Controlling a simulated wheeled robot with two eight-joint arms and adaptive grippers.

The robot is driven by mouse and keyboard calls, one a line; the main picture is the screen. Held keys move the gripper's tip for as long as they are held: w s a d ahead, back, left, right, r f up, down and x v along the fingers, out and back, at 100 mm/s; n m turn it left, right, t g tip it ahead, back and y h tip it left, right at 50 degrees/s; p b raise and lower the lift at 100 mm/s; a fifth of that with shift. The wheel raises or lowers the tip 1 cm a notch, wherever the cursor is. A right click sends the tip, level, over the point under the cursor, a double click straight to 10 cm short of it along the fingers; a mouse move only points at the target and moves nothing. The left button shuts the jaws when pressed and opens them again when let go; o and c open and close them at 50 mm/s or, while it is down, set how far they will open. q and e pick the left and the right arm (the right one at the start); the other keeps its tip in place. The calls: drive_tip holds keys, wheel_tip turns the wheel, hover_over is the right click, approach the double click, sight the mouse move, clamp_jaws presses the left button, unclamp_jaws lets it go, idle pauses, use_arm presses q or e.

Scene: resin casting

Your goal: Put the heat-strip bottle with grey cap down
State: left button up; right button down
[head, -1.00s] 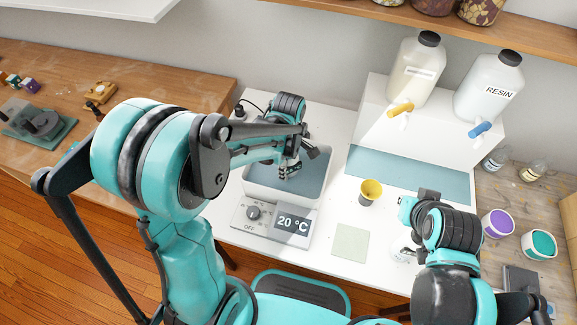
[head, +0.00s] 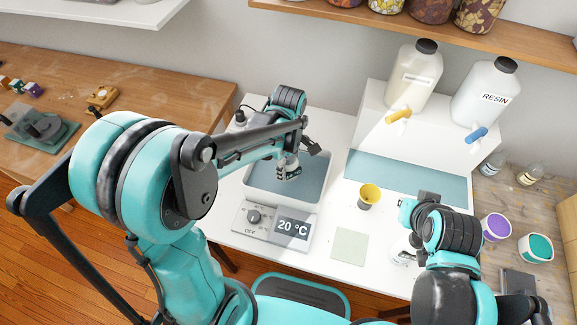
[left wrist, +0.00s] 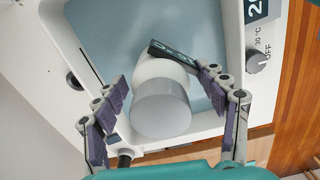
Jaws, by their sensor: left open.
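The heat-strip bottle is white with a grey cap (left wrist: 160,108) and a dark strip (left wrist: 172,52) by its far end in the left wrist view. In the head view the bottle (head: 287,166) shows partly, inside the basin of the water bath (head: 257,197). My left gripper (left wrist: 165,95) is open, one finger on each side of the bottle. A gap shows at the left finger; the right finger is close to the strip, and contact there is unclear. My right gripper (head: 408,215) is low at the right; its fingers are not clear.
The bath's front panel (head: 292,227) reads 20 °C. A whitish container (head: 402,256) is beside my right arm. Two large jugs (head: 415,75) (head: 485,92) stand on a white stand behind.

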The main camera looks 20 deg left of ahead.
use_arm(q)
wheel_tip(320, 180, up, 8)
drive_tip(key=shift+f+p, duration=0.15)
drive_tip(key=shift+p, duration=0.9)
drive_tip(key=shift+s+r, duration=0.15)
drive_tip(key=shift+r, duration=0.15)
drive_tip(key=s+a+r+m+t, duration=0.2)
drive_tip(key=s+m, duration=0.3)
drive_tip(key=m, duration=0.3)
drive_tip(key=s+a+r+m+t, duration=0.2)
drive_tip(key=s+m+t, duration=0.3)
drive_tip(key=m, duration=0.3)
drive_tip(key=shift+a+r, duration=0.35)
drive_tip(key=shift+r, duration=0.1)
wheel_tip(320, 180, down, 2)
drive_tip(key=shift+f+b, duration=0.2)
drive_tip(key=shift+b, duration=0.95)
